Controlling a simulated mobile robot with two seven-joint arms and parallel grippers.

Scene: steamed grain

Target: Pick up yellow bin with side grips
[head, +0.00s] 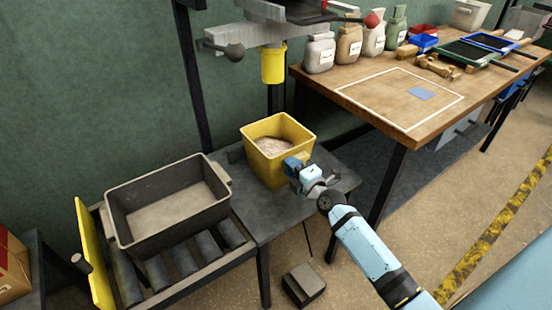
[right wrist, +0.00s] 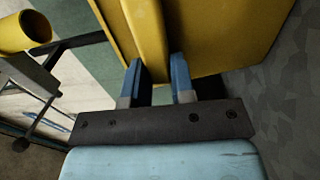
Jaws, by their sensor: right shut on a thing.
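The yellow bin (head: 278,150) stands upright on a dark grey table below a yellow spout. It holds pale grain (head: 272,146). My right gripper (head: 296,163) is at the bin's right side, shut on its side grip. In the right wrist view my right gripper (right wrist: 160,85) has its two blue fingers on either side of a yellow part of the bin (right wrist: 215,35). The left gripper is not in view.
A grey tub (head: 165,205) sits on a roller stand at left. The yellow spout (head: 273,64) hangs above the bin. A wooden workbench (head: 350,85) with labelled sacks stands at right. A small dark block (head: 303,284) lies on the floor in front.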

